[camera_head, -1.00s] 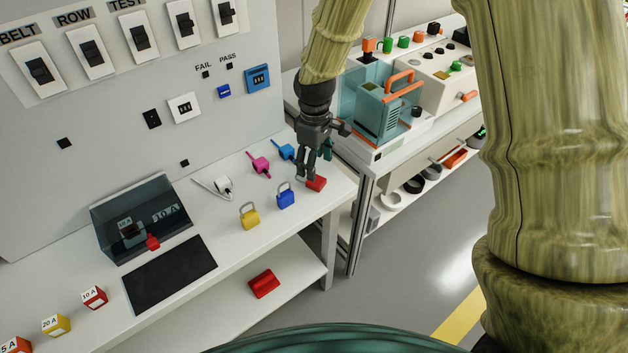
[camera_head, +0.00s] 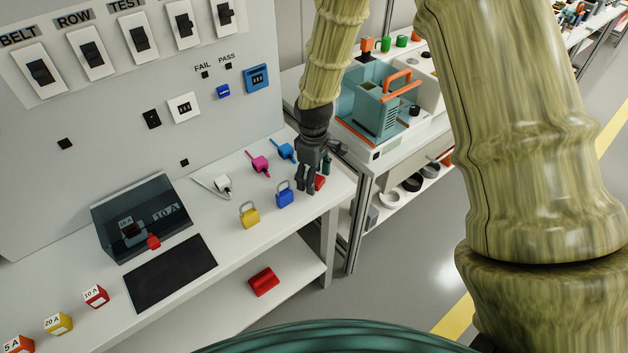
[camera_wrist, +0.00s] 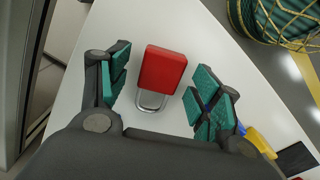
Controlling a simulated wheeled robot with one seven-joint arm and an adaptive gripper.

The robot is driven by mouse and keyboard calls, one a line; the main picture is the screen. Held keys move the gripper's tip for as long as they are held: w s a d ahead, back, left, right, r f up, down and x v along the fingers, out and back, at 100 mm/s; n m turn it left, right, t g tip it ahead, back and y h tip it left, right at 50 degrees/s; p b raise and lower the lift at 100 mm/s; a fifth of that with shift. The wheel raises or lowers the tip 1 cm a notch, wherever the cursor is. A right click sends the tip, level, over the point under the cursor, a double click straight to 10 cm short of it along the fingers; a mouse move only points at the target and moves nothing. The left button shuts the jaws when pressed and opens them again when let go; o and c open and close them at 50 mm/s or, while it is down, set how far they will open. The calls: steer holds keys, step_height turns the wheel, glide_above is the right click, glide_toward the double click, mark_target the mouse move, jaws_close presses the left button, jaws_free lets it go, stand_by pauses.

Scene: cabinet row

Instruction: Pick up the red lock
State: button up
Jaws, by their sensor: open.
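The red lock (camera_wrist: 161,70) lies flat on the white bench top in the wrist view, its silver shackle pointing toward my palm. In the head view my gripper (camera_head: 308,188) points down at the right end of the bench. It hides most of the red lock (camera_head: 320,182), whose right part shows beside the fingers.
The white bench's (camera_head: 300,226) right edge is close by. A red object (camera_head: 264,281) lies on the lower shelf.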

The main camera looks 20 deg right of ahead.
steer(key=c, duration=1.2)
steer(key=shift+r, duration=0.15)
steer(key=shift+r, duration=1.6)
steer(key=s, duration=0.5)
steer(key=s+r+b, duration=0.1)
steer(key=s, duration=0.4)
steer(key=s+b, duration=0.1)
steer(key=s, duration=0.5)
steer(key=shift+d+r, duration=0.3)
